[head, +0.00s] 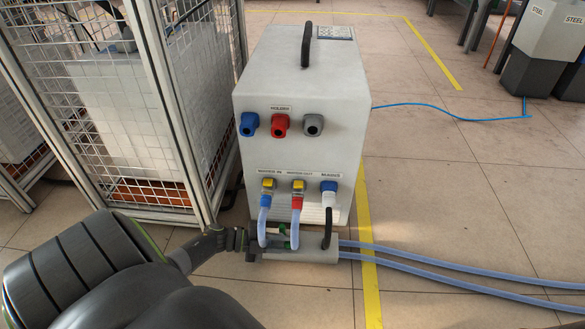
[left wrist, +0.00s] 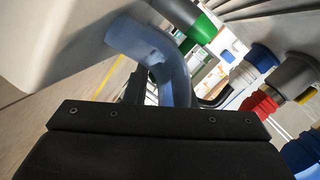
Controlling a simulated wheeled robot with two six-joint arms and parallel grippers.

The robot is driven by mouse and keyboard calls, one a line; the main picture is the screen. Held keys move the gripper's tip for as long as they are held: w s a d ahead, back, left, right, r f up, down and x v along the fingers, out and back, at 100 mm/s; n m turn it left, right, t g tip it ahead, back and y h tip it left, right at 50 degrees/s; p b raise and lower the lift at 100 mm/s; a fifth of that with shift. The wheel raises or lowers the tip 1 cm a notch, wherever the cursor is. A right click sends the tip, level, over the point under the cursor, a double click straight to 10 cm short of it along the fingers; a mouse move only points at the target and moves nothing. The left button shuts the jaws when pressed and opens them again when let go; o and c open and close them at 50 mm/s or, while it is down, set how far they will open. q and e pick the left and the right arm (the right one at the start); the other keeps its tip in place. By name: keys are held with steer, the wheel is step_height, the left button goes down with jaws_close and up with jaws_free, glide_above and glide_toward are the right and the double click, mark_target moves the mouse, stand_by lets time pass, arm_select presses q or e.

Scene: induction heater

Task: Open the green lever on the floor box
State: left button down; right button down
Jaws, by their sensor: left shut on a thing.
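The floor box (head: 315,252) is a low pale box on the floor in front of the white heater cabinet (head: 300,90), with pale blue hoses running into it. Small green parts of the lever (head: 283,229) show at its left end in the head view, partly hidden by hose and gripper. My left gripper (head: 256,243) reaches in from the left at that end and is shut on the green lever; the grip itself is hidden. In the left wrist view a green cylinder (left wrist: 200,34) shows behind a pale blue hose (left wrist: 150,45). My right gripper is not in view.
A wire-mesh cage (head: 170,110) stands close on the left. Pale blue hoses (head: 450,268) run along the floor to the right, crossing a yellow line (head: 367,230). A blue cable (head: 430,105) lies behind. The floor at right is mostly free.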

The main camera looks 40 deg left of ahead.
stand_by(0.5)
arm_select(q)
steer(key=c, duration=1.2)
jaws_free()
